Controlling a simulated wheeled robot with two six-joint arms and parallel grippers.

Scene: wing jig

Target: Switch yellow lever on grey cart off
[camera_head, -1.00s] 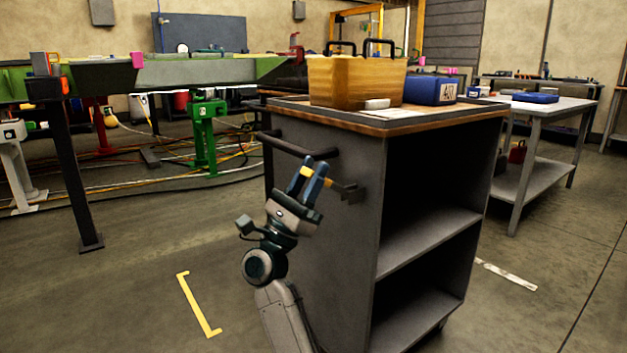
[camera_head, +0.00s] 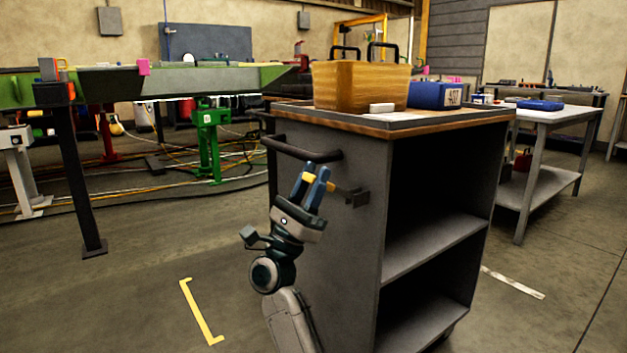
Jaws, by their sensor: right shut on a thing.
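The grey cart (camera_head: 334,262) stands in the middle of the view, with its side panel towards me and open shelves on its right. The yellow lever (camera_head: 308,178) sticks out to the left from a dark mount (camera_head: 353,196) on that panel, below the cart's handle. My right gripper (camera_head: 315,173) points up, its two blue-grey fingers closed on the lever's yellow end. Part of the lever is hidden by the fingers. My left gripper is not in view.
A dark handle bar (camera_head: 302,148) juts out above my right gripper. A wooden box (camera_head: 358,86) and a blue box (camera_head: 435,95) stand on the cart top. A grey table (camera_head: 553,113) stands at the right.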

